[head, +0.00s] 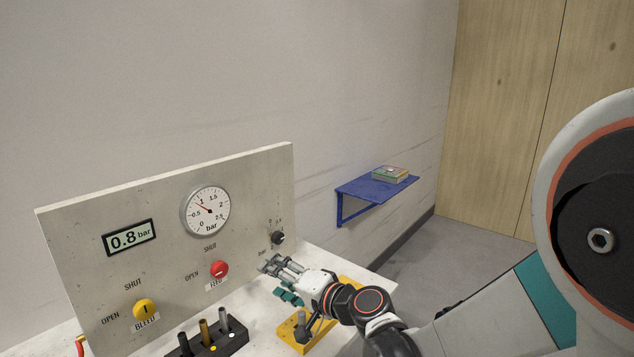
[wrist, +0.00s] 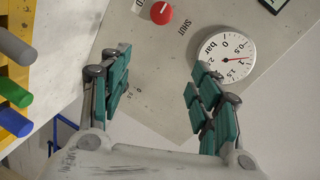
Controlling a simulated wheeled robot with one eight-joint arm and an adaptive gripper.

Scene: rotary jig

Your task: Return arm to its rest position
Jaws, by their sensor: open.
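My gripper (head: 274,280) is in front of the right part of the grey panel (head: 80,240), near the small black knob (head: 278,238), and looks apart from it. In the wrist view my gripper (wrist: 157,68) has its two teal-padded fingers spread with nothing between them. The panel's surface (wrist: 150,100) lies beyond the fingers, with a round gauge (wrist: 223,58) at right and a red knob (wrist: 161,12) at top. The black knob is not clear in the wrist view; some dial marks show beside the left finger.
A yellow rack (head: 291,333) stands on the bench, partly hidden by my arm; grey, green and blue cylinders show by it (wrist: 12,85). A black holder (head: 234,341) with several pegs is left of it. A blue wall shelf (head: 361,190) holds a small box (head: 390,174).

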